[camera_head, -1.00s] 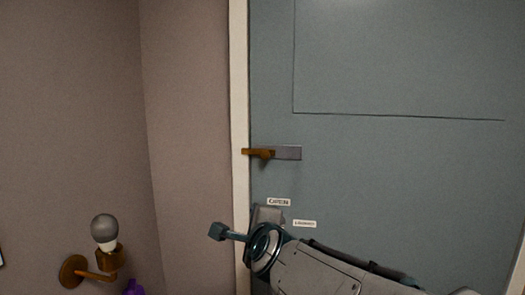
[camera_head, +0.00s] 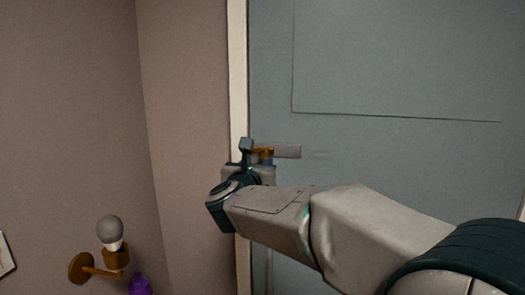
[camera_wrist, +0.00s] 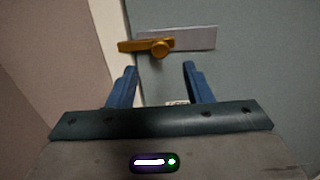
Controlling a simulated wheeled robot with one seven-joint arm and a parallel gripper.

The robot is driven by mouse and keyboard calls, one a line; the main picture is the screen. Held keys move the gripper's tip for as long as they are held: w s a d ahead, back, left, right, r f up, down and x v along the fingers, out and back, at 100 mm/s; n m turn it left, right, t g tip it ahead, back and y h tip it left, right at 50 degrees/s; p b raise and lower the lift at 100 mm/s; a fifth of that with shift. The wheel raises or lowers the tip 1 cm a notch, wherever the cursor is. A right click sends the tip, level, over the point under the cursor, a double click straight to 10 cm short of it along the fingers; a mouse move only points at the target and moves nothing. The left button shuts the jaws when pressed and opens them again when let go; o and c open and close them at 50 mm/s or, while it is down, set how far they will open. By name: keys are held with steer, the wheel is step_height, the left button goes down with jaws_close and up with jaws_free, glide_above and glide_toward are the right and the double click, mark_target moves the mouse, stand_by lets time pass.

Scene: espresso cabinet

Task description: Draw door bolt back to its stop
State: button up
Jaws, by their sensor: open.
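The door bolt (camera_wrist: 134,46) is a brass-coloured bar with a round knob (camera_wrist: 160,48), set on a grey plate (camera_wrist: 195,38) on the blue-grey door (camera_head: 390,90). The bar's left end reaches over the pale door frame in the wrist view. My gripper (camera_wrist: 157,76) is open, with its two blue fingers apart and pointing at the bolt. The knob lies beyond the fingertips, roughly in line with the gap between them, and nothing is held. In the head view my gripper (camera_head: 256,150) hides much of the bolt; the plate (camera_head: 288,152) shows at its right.
A wall lamp (camera_head: 110,231) with a brass bracket sticks out at the lower left, with a purple object (camera_head: 139,285) beside it. The pale door frame (camera_head: 238,70) runs along the door's left edge. The door surface right of the bolt is clear.

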mark_target(263, 154)
steer(key=w+p, duration=0.1)
steer(key=w, duration=0.1)
steer(key=w+d+p, duration=0.1)
steer(key=w, duration=0.2)
steer(key=w+p, duration=0.1)
steer(key=w, duration=0.2)
steer(key=shift+d, duration=0.3)
jaws_close()
steer(key=shift+f+b, duration=0.1)
steer(key=shift+b, duration=0.2)
